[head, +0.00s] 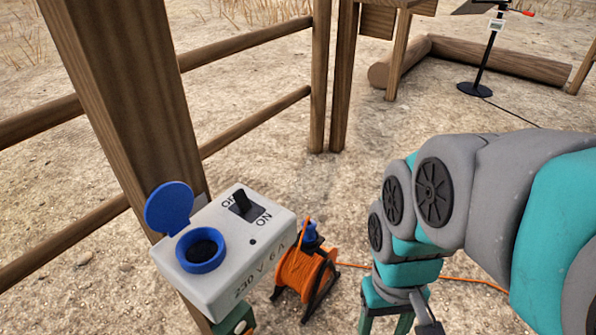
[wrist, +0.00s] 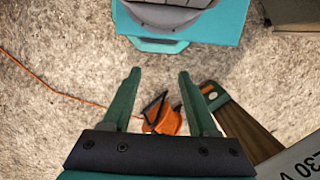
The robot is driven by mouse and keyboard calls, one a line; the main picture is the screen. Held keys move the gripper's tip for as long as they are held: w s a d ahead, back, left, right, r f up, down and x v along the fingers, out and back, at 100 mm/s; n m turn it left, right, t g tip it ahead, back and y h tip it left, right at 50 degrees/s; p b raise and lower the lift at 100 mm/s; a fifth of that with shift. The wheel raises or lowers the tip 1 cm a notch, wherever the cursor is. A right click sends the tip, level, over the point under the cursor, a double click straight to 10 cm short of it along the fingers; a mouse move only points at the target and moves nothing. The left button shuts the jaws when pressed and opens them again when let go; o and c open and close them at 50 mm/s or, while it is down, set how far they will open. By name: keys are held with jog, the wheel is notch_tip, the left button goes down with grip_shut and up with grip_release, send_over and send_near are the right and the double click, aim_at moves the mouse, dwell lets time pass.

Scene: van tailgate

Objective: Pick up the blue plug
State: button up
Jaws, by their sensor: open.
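The blue plug (head: 310,234) sits on top of the orange cable reel (head: 303,270), which stands on the ground beside the post in the head view. My gripper (wrist: 160,73) is open and empty in the wrist view, its two green fingers apart. In the head view it is at the bottom, to the right of the reel, partly cut off by the frame edge. In the wrist view the reel (wrist: 163,119) shows small between and beyond the fingers, partly hidden by the gripper's base. I cannot make out the plug there.
A white power box (head: 225,250) with a blue socket (head: 202,248), its lid raised, and a switch is on the wooden post (head: 125,90), left of the reel. An orange cable (head: 470,281) runs right over the sandy ground. Wooden rails (head: 250,40) stand behind.

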aim_at(309, 222)
jog(key=shift+o, duration=0.3)
